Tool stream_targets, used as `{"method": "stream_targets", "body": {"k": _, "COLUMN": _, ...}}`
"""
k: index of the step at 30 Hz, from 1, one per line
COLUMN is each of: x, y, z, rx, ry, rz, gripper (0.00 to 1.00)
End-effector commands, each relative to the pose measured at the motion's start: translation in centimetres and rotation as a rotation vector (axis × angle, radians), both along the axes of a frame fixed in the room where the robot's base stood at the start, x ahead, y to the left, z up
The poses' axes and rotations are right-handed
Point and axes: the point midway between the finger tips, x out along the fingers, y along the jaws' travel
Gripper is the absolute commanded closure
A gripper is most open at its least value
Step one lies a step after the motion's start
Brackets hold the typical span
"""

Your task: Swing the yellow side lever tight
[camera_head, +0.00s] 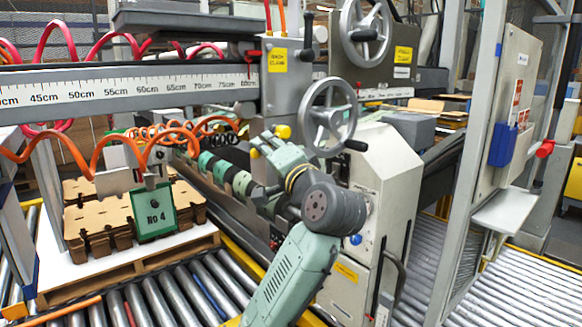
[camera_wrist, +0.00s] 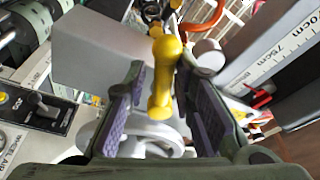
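The yellow side lever (camera_wrist: 163,82) shows in the wrist view as a short bar with a round knob at its upper end, standing between my gripper's fingers. My gripper (camera_wrist: 157,72) is open, with one purple-padded finger on each side of the lever. A gap shows on the left; the right finger is close to the knob, and I cannot tell whether it touches. In the head view, my gripper (camera_head: 268,148) is at the side of the grey machine, with a yellow knob (camera_head: 283,131) beside it. Most of the lever is hidden there.
A spoked handwheel (camera_head: 328,117) is just right of my gripper, and another (camera_head: 365,34) is higher up. A ruler beam (camera_head: 120,88) crosses above left. Orange coiled hoses (camera_head: 95,160) hang near a green "NO 4" plate (camera_head: 153,212) and stacked cardboard blanks (camera_head: 90,225).

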Motion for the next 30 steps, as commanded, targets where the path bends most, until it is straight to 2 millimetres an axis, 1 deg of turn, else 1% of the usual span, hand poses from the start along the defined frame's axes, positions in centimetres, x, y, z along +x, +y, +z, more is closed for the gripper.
{"method": "stream_targets", "body": {"k": 1, "x": 0.1, "y": -0.2, "z": -0.6, "rx": -0.021, "ry": -0.015, "rz": -0.002, "gripper": 0.78}}
{"method": "stream_targets", "body": {"k": 14, "x": 0.6, "y": -0.8, "z": -1.7, "rx": -0.219, "ry": -0.158, "rz": -0.002, "gripper": 0.78}}
{"method": "stream_targets", "body": {"k": 30, "x": 1.6, "y": -2.4, "z": -2.9, "rx": -0.522, "ry": -0.377, "rz": -0.003, "gripper": 0.78}}
